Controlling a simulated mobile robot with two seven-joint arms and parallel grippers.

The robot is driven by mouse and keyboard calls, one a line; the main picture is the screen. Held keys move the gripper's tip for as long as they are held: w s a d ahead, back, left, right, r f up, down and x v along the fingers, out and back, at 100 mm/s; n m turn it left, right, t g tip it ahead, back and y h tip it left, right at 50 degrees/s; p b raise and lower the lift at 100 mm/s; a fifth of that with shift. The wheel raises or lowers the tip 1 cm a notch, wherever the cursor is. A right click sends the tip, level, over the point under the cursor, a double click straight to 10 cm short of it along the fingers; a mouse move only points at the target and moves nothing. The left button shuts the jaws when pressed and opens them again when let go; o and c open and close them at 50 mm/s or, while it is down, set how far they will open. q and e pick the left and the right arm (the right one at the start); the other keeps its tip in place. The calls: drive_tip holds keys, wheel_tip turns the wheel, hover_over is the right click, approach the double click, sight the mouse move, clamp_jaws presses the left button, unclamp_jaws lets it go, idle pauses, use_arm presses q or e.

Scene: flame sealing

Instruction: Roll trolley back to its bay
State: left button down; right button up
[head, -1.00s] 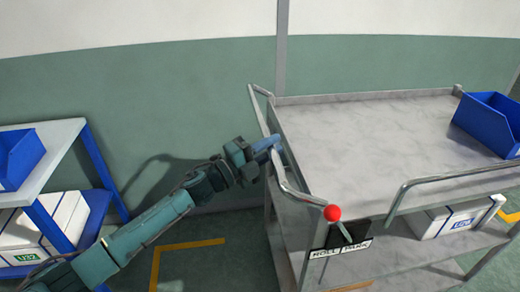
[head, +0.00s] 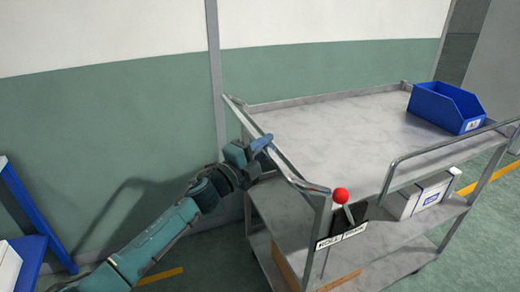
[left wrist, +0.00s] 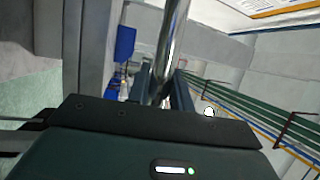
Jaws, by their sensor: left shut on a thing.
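In the left wrist view the handle bar (left wrist: 168,45) runs between the fingers. A lever with a red knob (head: 341,195) stands at the near corner, above a plate (head: 341,236) reading ROLL and PARK; the knob is nearer the PARK side or middle, I cannot tell which. My right gripper is not in view.
A blue bin (head: 446,108) sits on the trolley's top deck at the far right. A white box (head: 425,194) lies on the shelf below. A shelf rack with blue posts (head: 35,215) stands at the left. A green and white wall (head: 100,110) is behind. Floor shows at right.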

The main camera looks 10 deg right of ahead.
use_arm(q)
drive_tip(key=shift+s+d+r, duration=0.1)
drive_tip(key=shift+d, duration=0.05)
drive_tip(key=c, duration=1.3)
unclamp_jaws()
drive_tip(key=shift+d, duration=0.1)
drive_tip(key=shift+o, duration=0.2)
drive_tip(key=shift+a+f, duration=0.2)
drive_tip(key=shift+a, duration=0.15)
drive_tip(key=v, duration=1.2)
drive_tip(key=shift+s+a, duration=0.15)
drive_tip(key=shift+s, duration=0.1)
